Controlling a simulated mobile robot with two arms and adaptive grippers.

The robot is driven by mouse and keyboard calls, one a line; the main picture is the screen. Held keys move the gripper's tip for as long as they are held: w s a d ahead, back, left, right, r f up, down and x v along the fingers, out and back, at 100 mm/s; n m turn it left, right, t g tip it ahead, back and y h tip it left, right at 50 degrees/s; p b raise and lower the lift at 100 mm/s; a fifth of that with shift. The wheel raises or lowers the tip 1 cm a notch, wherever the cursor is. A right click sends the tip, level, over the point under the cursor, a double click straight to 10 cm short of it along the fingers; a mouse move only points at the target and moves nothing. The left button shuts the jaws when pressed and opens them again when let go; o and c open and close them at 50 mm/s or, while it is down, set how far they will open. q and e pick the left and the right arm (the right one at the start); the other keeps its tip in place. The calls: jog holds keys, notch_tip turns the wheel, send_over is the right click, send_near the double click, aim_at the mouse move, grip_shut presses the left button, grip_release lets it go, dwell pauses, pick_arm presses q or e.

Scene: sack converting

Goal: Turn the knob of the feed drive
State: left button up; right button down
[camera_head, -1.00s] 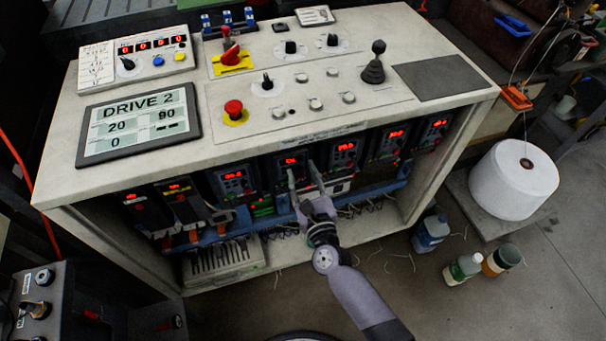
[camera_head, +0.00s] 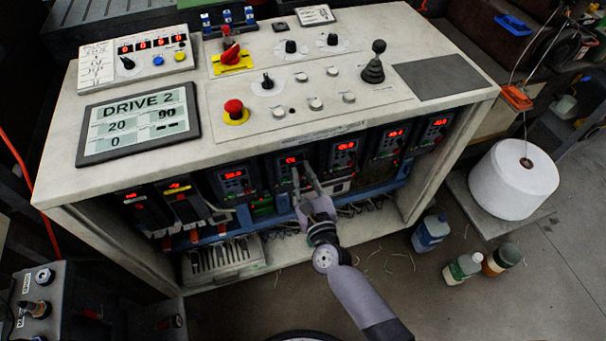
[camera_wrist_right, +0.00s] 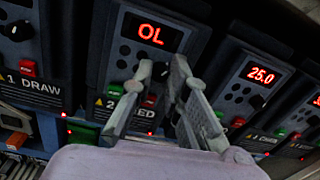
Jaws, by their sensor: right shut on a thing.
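The feed drive (camera_head: 289,161) is a dark unit in the row inside the cabinet. In the right wrist view the feed drive (camera_wrist_right: 125,48) shows a red "OL" display, and its label, partly hidden by my finger, reads "2 ...EED". My right gripper (camera_head: 302,166) reaches in from below at its front. In the wrist view the right gripper (camera_wrist_right: 162,68) has its fingertips closed around the small dark knob (camera_wrist_right: 160,72) below the display. The fingers hide most of the knob, so its pointer cannot be read. My left gripper is not in view.
Similar drives stand close on both sides, including the draw drive (camera_wrist_right: 28,60) at left and one reading 25.0 (camera_wrist_right: 258,75) at right. The cabinet top (camera_head: 310,120) overhangs them. Bottles (camera_head: 465,267) and a white spool (camera_head: 513,180) stand at right.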

jog(key=shift+n, duration=0.3)
jog(key=n, duration=0.4)
jog(key=shift+f+b, duration=0.1)
jog(key=shift+b, duration=0.3)
jog(key=n, duration=1)
jog(key=shift+n+p, duration=0.3)
jog(key=shift+f+n+y+p, duration=0.1)
jog(key=shift+n+y+p, duration=0.25)
jog(key=shift+n, duration=1.65)
